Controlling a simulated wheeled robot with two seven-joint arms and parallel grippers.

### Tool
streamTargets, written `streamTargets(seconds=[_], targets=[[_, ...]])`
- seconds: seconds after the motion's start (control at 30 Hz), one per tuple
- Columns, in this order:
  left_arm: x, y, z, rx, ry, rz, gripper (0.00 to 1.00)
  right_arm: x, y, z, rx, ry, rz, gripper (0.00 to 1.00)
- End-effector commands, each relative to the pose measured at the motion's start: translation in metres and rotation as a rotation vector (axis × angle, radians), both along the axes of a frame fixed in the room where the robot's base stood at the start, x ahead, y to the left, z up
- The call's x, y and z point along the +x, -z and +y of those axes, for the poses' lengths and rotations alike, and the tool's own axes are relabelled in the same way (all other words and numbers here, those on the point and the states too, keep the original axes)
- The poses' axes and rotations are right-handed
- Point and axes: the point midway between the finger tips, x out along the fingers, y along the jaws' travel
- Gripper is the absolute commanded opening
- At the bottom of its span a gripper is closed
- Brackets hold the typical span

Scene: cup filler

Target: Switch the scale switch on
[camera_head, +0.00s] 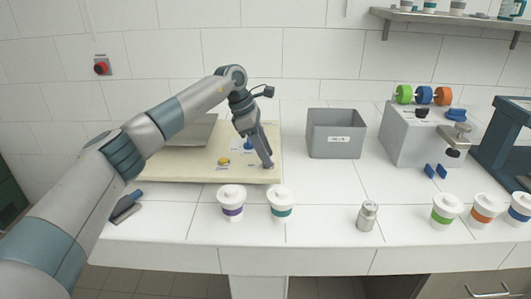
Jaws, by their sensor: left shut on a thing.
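The scale is a wide beige board (185,172) on the white counter, with a grey weighing plate (192,130) at its back left. A yellow button (223,161) and a blue knob (248,146) sit on its right part. My left gripper (267,163) reaches down over the board's right front corner, its fingertips at the board's surface. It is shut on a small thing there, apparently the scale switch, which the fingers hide. Whether the switch is on or off cannot be seen. My right gripper is not in view.
Two lidded cups, purple-banded (232,204) and teal-banded (281,203), stand close in front of the board. A grey bin (336,134) stands right of it. Further right are a metal shaker (367,216), a grey machine with coloured knobs (428,138) and several cups.

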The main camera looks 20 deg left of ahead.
Motion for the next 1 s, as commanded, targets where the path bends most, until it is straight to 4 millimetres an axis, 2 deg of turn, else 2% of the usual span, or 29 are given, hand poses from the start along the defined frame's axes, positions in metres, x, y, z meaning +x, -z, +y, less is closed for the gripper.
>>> streamTargets(seconds=[0.07, 0.1, 0.17, 0.2, 0.67, 0.87, 1.0], targets=[[0.001, -0.002, 0.000, 0.000, 0.001, -0.004, 0.15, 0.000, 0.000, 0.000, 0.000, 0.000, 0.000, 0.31], [0.001, -0.002, 0.000, 0.000, 0.001, -0.004, 0.40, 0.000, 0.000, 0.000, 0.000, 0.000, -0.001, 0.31], [0.001, -0.002, 0.000, 0.000, 0.000, -0.003, 0.54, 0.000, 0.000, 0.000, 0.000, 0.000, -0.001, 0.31], [0.001, -0.001, 0.000, 0.000, 0.000, -0.003, 0.56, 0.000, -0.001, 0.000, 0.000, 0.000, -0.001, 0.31], [0.000, -0.007, 0.003, 0.000, -0.001, -0.003, 0.56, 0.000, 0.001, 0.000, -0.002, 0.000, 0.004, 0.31], [-0.002, -0.027, 0.011, -0.001, -0.002, -0.004, 0.56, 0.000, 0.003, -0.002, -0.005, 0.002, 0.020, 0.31], [-0.004, -0.049, 0.020, 0.000, -0.003, -0.005, 0.56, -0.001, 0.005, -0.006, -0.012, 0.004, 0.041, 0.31]])
